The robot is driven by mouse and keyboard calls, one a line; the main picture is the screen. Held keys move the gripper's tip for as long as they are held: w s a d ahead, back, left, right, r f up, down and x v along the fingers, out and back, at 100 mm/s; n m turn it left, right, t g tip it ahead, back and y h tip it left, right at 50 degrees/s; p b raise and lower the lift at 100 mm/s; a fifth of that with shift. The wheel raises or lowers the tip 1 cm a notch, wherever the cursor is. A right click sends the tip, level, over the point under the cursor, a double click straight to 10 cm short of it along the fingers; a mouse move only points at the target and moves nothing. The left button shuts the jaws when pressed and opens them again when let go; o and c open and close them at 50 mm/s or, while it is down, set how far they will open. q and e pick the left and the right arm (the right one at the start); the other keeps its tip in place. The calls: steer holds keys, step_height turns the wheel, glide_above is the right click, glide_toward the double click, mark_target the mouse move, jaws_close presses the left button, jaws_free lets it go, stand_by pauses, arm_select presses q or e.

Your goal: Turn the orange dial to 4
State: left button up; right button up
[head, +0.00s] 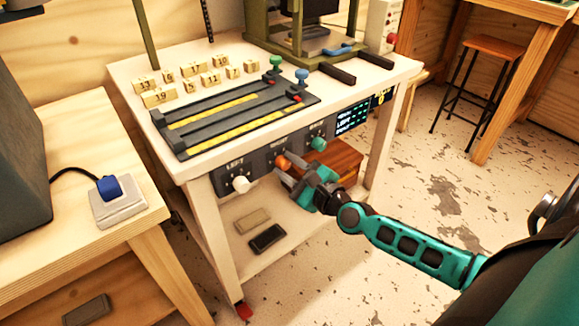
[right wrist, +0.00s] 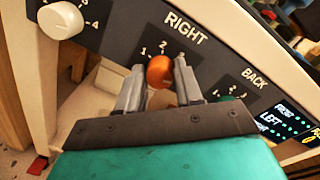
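The orange dial (head: 282,161) is on the dark front panel of the white workbench, under the label RIGHT. In the right wrist view the orange dial (right wrist: 160,71) sits between my right gripper's two fingers, which look pressed to its left and right sides. The numbers 1 and 2 show above it; the higher numbers are hidden by the right finger. I cannot tell which number it points to. My right gripper (head: 291,171) reaches the panel from the front right and also shows in the wrist view (right wrist: 160,80). My left gripper is out of view.
A white dial (head: 240,184) is left of the orange one, and a teal dial (head: 318,144) is right of it. A lit display (head: 352,118) is farther right. A black rail fixture (head: 235,110) and several numbered wooden blocks lie on the bench top. A wooden box (head: 336,160) is below.

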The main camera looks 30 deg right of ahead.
steer(key=o, duration=0.4)
steer(key=s, duration=0.4)
steer(key=s+d, duration=0.1)
steer(key=s, duration=0.7)
steer(key=shift+s+d+r, duration=0.25)
steer(key=shift+s+d, duration=0.15)
